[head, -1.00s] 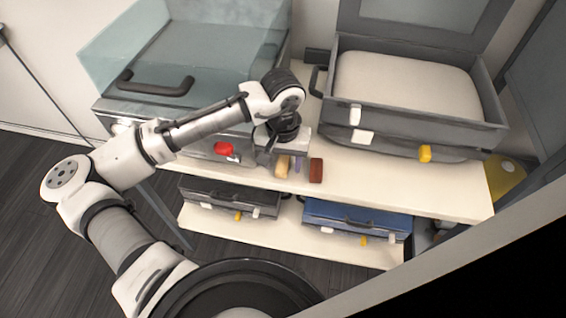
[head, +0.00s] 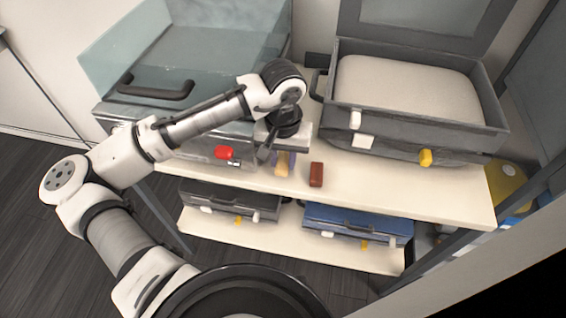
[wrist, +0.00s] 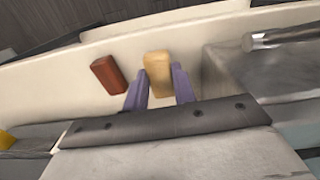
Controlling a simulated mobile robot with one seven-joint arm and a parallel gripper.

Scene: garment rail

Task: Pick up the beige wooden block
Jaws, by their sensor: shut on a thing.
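The beige wooden block (head: 282,170) is at the front part of the upper shelf, just left of a reddish-brown block. In the wrist view the beige block (wrist: 157,72) sits between the two purple fingers of my gripper (wrist: 159,84). My gripper (head: 283,160) is shut on it. The fingers point down to the shelf in the head view, and the block's upper part is partly hidden by the gripper. I cannot tell whether the block touches the shelf.
The reddish-brown block (head: 316,174) stands close to the right; it also shows in the wrist view (wrist: 108,75). A glass-lidded case (head: 185,110) is at the left and an open grey suitcase (head: 410,125) at the right. Dark and blue cases (head: 355,222) lie on the lower shelf.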

